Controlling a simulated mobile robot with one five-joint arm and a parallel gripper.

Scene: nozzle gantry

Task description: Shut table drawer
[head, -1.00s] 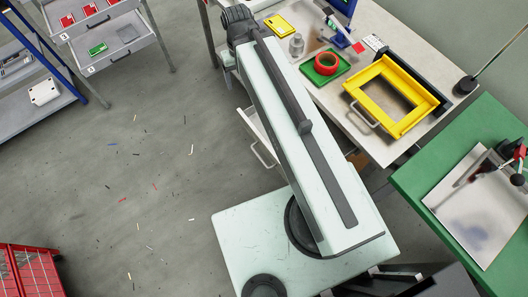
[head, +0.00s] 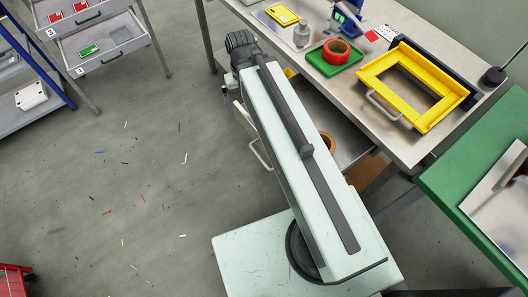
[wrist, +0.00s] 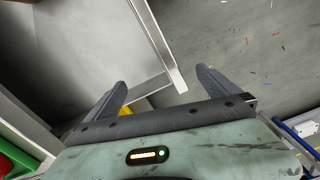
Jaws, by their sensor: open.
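The table drawer stands open under the grey table (head: 365,135). Its grey inside (head: 345,130) shows to the right of my arm in the head view, and its handle (head: 260,155) shows to the left. My arm hides much of the drawer. In the wrist view the drawer's bare grey floor (wrist: 85,50) fills the left, bounded by a pale wall (wrist: 158,40). My gripper (wrist: 161,79) is open and empty, with the wall's edge running between its fingers in the picture. I cannot tell whether they touch. In the head view the gripper is mostly hidden.
A brown ring (head: 327,143) is in or near the drawer. On the tabletop are a yellow frame (head: 437,115), a green tray (head: 335,68) with a red roll (head: 337,50), and a bottle (head: 302,34). A green table (head: 470,210) stands right.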

